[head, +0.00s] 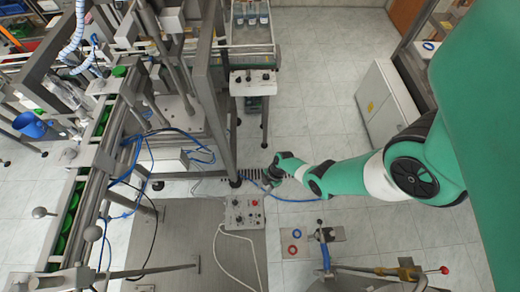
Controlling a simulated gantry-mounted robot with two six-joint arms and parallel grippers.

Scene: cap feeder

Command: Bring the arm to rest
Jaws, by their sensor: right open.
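My right arm (345,177), green and white, comes in from the right and reaches to the middle of the head view. My right gripper (267,183) is at its far end, small in the picture, and open. I see nothing between its fingers, though fine detail is hard to make out. It appears above the floor area just right of the metal machine frame, near a blue hose. My left gripper is not in view.
The cap feeder's rail with green caps (70,215) runs along the left. A control box (244,212) with buttons lies below my gripper. A small plate with a clamp (313,240) and rings is lower right. A white cabinet (386,103) stands upper right. Tiled floor between is clear.

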